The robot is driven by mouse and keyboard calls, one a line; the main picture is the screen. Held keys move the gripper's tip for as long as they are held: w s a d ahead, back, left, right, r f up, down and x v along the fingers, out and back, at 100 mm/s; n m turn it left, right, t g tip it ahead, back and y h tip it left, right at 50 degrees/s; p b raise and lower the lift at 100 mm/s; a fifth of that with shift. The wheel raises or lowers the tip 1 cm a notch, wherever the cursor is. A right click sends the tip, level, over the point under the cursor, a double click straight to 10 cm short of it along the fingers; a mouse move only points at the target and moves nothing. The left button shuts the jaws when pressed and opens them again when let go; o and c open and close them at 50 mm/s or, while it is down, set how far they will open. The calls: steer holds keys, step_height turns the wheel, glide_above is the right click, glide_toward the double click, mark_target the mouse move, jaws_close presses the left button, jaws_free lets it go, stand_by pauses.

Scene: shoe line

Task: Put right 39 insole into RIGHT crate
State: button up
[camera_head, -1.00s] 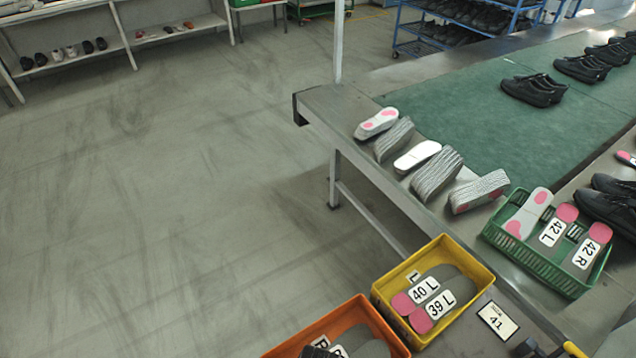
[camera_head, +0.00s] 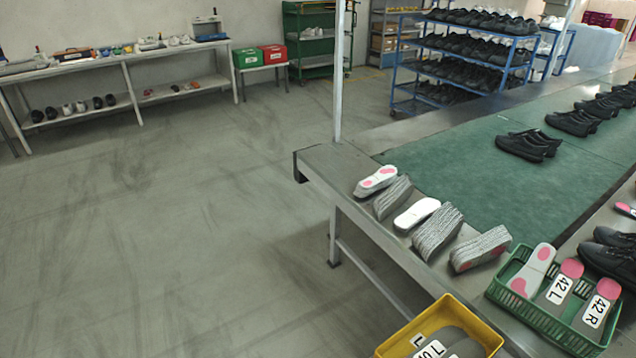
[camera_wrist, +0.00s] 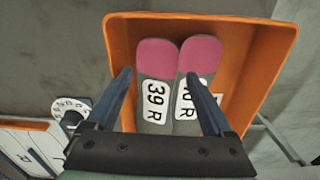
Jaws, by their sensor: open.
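In the wrist view, the right 39 insole (camera_wrist: 155,90), grey with a pink heel and a "39 R" label, lies in the orange crate (camera_wrist: 259,75). A second insole (camera_wrist: 190,75) lies close beside it on the right, its label partly hidden by a finger and ending in "0 R". My gripper (camera_wrist: 158,75) is open above the crate, one finger to the left of the 39 insole and the other over the second insole. Nothing is clamped between the fingers. The gripper and the orange crate are outside the head view.
A yellow crate (camera_head: 384,350) with insoles stands at the bottom of the head view. A green basket (camera_head: 540,318) with 42 L and 42 R insoles sits on the bench edge. Several insole stacks (camera_head: 437,232) line the bench. Open floor (camera_head: 180,220) lies to the left.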

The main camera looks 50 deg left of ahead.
step_height(320, 180, up, 12)
steer(key=w+a+r+t+y, duration=0.3)
steer(key=w+r+t, duration=0.3)
steer(key=w+r, duration=0.9)
steer(key=w+d+r+t+y, duration=0.1)
steer(key=w+d+r+t, duration=0.15)
steer(key=w+r, duration=0.35)
steer(key=w+d+r+t, duration=0.1)
steer(key=w+r+t, duration=0.3)
steer(key=r, duration=0.4)
steer(key=d+r+n+t+h, duration=0.1)
steer(key=d+r+t, duration=0.3)
steer(key=r, duration=0.8)
steer(key=d+r+t, duration=0.4)
steer(key=d+r, duration=0.1)
steer(key=r, duration=0.7)
steer(key=s+d+r+t+h, duration=0.1)
steer(key=s+d+r+t, duration=0.2)
steer(key=s+r, duration=0.2)
steer(key=s+d+r+t+h, duration=0.2)
steer(key=s+d+r+t, duration=0.2)
steer(key=r, duration=0.8)
steer(key=shift+s, duration=0.65)
